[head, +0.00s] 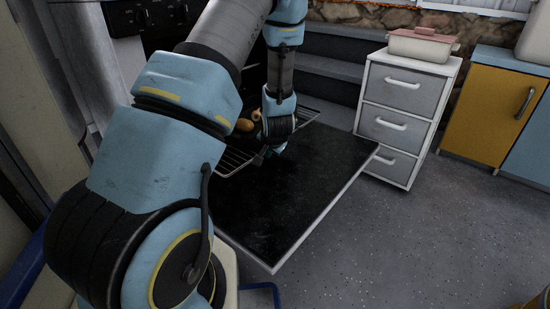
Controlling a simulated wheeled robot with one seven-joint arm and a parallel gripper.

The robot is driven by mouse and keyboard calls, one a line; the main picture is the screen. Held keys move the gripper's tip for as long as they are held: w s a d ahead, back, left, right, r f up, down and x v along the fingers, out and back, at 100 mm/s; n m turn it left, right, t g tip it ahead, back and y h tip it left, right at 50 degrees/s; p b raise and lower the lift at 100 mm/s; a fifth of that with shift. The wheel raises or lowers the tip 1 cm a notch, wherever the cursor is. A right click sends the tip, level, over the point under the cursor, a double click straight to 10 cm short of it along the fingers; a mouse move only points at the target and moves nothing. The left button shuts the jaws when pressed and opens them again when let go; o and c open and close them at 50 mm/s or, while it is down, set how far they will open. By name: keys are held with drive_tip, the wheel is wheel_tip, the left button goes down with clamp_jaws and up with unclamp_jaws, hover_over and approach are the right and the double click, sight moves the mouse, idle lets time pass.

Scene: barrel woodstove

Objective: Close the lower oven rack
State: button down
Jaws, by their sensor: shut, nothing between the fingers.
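The oven door (285,195) is swung down flat, its black inner face up. A wire oven rack (234,162) sticks out over the door's rear part. Its bars show left of my gripper and at the right behind it. My gripper (266,156) points down at the rack's front area, shut and empty. I cannot tell whether it touches the rack. Brownish-orange round items (244,125) sit on the rack beside my gripper. My arm hides most of the oven opening and much of the rack.
A white cabinet with grey drawers (401,125) stands right of the door, close to its far corner. A lidded pot (420,45) is on top. A yellow cabinet (492,112) is farther right. Dark steps (330,68) rise behind. The grey floor (430,250) at front right is clear.

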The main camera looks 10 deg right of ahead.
drive_tip(key=shift+w+a, duration=0.25)
